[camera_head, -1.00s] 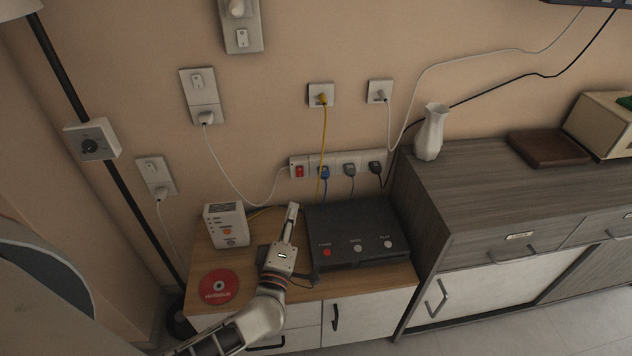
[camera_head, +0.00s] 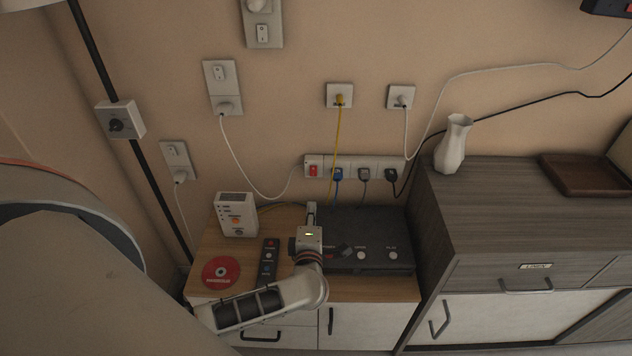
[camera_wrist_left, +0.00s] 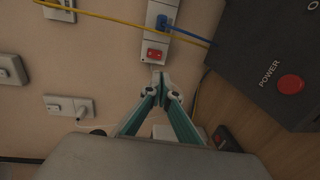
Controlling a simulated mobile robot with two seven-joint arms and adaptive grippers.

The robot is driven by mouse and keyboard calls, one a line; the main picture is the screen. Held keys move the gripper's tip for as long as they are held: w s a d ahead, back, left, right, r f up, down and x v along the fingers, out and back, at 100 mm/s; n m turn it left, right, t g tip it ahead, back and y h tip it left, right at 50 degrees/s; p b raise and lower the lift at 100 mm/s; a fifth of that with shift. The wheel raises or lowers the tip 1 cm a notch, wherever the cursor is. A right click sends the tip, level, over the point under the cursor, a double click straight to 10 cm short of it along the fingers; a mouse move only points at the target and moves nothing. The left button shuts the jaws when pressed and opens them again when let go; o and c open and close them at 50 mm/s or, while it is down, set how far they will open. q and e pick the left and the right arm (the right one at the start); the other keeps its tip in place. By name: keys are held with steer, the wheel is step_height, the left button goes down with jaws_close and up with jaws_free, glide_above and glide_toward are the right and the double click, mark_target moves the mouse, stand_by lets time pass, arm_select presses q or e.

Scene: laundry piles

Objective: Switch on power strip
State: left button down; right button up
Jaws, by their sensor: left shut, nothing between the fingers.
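The white power strip (camera_head: 352,167) is fixed low on the wall above the small cabinet. Its red switch (camera_head: 313,170) is at the left end, and blue, grey and black plugs sit in its sockets. In the left wrist view the red switch (camera_wrist_left: 154,54) lies just beyond the fingertips, with the blue plug (camera_wrist_left: 164,23) past it. My left gripper (camera_head: 311,207) is shut and empty, below the switch and apart from it in the head view. In the wrist view its fingertips (camera_wrist_left: 160,75) meet near the strip's end; contact cannot be told. My right gripper is not in view.
A black box (camera_head: 375,240) with buttons is right of my gripper. A white device (camera_head: 236,214), a black remote (camera_head: 268,258) and a red disc (camera_head: 221,272) stand or lie to the left. A yellow cable (camera_head: 337,135) hangs in front of the strip.

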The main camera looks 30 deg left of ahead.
mark_target(313, 176)
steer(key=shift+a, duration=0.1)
arm_select(q)
steer(key=b+x, duration=0.2)
steer(key=x, duration=1)
steer(key=shift+w+a+f, duration=0.1)
steer(key=shift+w+a, duration=0.05)
steer(key=shift+w, duration=0.15)
steer(key=shift+w+a, duration=0.3)
steer(key=shift+w, duration=0.3)
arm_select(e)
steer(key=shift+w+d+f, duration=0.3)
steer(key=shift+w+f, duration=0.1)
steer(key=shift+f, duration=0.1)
arm_select(q)
steer(key=shift+w+a+f, duration=0.15)
steer(key=shift+w+a, duration=0.05)
steer(key=shift+w, duration=0.05)
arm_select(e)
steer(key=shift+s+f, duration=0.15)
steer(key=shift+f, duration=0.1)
